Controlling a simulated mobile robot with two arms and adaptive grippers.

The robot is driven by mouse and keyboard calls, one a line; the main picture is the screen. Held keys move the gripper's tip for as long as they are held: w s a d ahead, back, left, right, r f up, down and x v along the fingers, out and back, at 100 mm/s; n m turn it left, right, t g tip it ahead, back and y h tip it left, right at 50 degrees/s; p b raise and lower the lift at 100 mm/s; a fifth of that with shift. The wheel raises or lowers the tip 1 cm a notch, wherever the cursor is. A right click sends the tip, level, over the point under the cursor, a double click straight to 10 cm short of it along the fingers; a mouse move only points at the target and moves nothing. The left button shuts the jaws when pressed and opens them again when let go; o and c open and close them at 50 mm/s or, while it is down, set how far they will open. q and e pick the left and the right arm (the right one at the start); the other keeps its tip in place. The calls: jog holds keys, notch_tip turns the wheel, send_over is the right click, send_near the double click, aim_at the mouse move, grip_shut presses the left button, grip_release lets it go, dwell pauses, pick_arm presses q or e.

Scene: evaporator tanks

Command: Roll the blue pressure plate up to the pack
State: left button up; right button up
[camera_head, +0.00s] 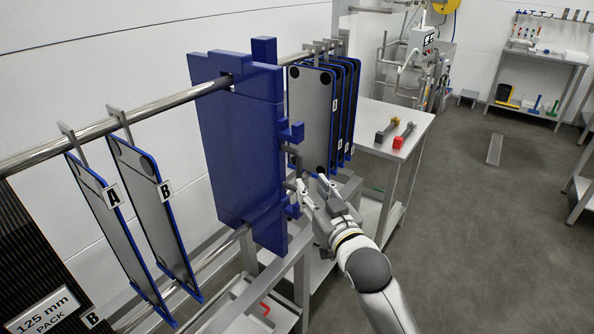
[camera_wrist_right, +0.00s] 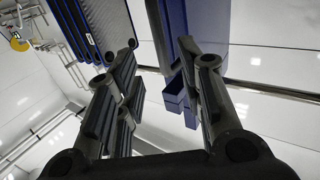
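The thick blue pressure plate (camera_head: 235,150) hangs upright on the upper steel rail, with blue lugs and a grey handle (camera_head: 293,158) on its right edge. The dark ribbed pack (camera_head: 25,255) is at the far left, partly out of frame, with a "125 mm PACK" sign (camera_head: 45,311). Two thinner plates, A (camera_head: 97,205) and B (camera_head: 150,200), hang apart between them. My right gripper (camera_head: 309,186) is by the plate's right edge, below the handle. In the right wrist view its fingers (camera_wrist_right: 160,95) are spread, with the blue plate (camera_wrist_right: 190,25) beyond them. Contact cannot be told. My left gripper is out of view.
Several blue-edged plates (camera_head: 318,115) hang close together right of the pressure plate. A lower rail (camera_head: 215,262) runs beneath. Open floor (camera_head: 465,230) lies to the right.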

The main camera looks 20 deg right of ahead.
aim_at(300, 173)
jog(key=w, duration=0.3)
jog(key=w+p, duration=0.1)
jog(key=w, duration=0.5)
jog(key=shift+a, duration=0.4)
jog(key=shift+c, duration=0.4)
grip_shut()
